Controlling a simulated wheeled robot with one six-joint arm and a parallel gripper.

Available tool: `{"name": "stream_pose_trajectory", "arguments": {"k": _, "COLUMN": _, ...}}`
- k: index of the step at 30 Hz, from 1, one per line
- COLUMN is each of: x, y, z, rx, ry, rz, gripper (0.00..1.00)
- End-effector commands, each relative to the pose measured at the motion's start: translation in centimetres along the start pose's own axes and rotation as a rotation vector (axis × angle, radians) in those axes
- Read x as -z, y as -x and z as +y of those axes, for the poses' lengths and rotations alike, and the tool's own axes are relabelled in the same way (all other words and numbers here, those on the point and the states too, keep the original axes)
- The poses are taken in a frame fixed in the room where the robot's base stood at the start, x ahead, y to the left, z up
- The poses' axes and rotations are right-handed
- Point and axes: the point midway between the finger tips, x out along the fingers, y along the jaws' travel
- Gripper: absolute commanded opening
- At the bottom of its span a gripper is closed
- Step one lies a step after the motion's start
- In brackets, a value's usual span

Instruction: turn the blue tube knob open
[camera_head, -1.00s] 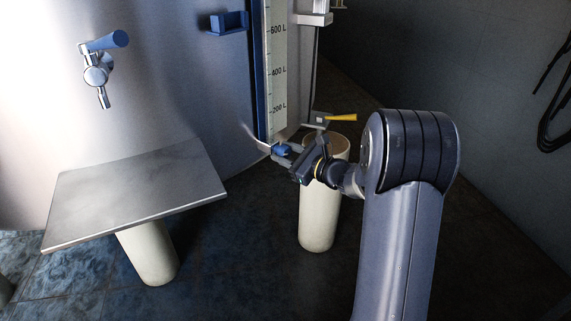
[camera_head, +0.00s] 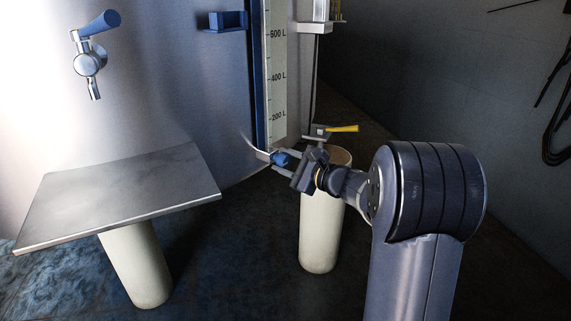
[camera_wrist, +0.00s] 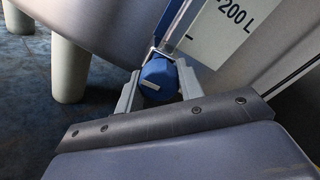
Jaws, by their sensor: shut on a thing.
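The blue tube knob (camera_head: 281,158) sits at the foot of the blue level tube (camera_head: 259,75), beside the scale with litre marks. In the wrist view the knob (camera_wrist: 158,78) is a faceted blue piece with a pale bar mark on its face, which looks tilted in the picture. My gripper (camera_head: 282,163) is shut on the knob, one finger on either side of it. In the wrist view the gripper (camera_wrist: 157,90) shows its two grey fingers left and right of the knob. The far side of the knob is hidden.
A yellow-handled valve (camera_head: 337,129) is just right of and above my gripper. A pale leg (camera_head: 320,235) stands below it. A metal shelf (camera_head: 120,196) and a blue-handled tap (camera_head: 91,55) are at the left. The floor at right is dark and looks clear.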

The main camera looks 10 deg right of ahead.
Motion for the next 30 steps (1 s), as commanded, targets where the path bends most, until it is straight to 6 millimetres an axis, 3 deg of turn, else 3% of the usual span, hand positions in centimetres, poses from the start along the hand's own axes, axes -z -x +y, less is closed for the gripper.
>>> {"name": "stream_pose_trajectory", "arguments": {"k": 7, "x": 0.0, "y": 0.0, "z": 0.1, "rx": -0.004, "ry": 0.001, "rz": 0.000, "gripper": 0.13}}
{"name": "stream_pose_trajectory", "arguments": {"k": 8, "x": 0.0, "y": 0.0, "z": 0.1, "rx": -0.004, "ry": 0.001, "rz": 0.000, "gripper": 0.37}}
{"name": "stream_pose_trajectory", "arguments": {"k": 15, "x": 0.0, "y": 0.0, "z": 0.1, "rx": -0.002, "ry": 0.000, "rz": 0.000, "gripper": 0.56}}
{"name": "stream_pose_trajectory", "arguments": {"k": 24, "x": 0.0, "y": 0.3, "z": 0.0, "rx": -0.001, "ry": 0.000, "rz": 0.001, "gripper": 0.57}}
{"name": "stream_pose_trajectory", "arguments": {"k": 30, "x": -0.1, "y": 3.2, "z": -0.2, "rx": 0.001, "ry": -0.001, "rz": 0.004, "gripper": 0.57}}
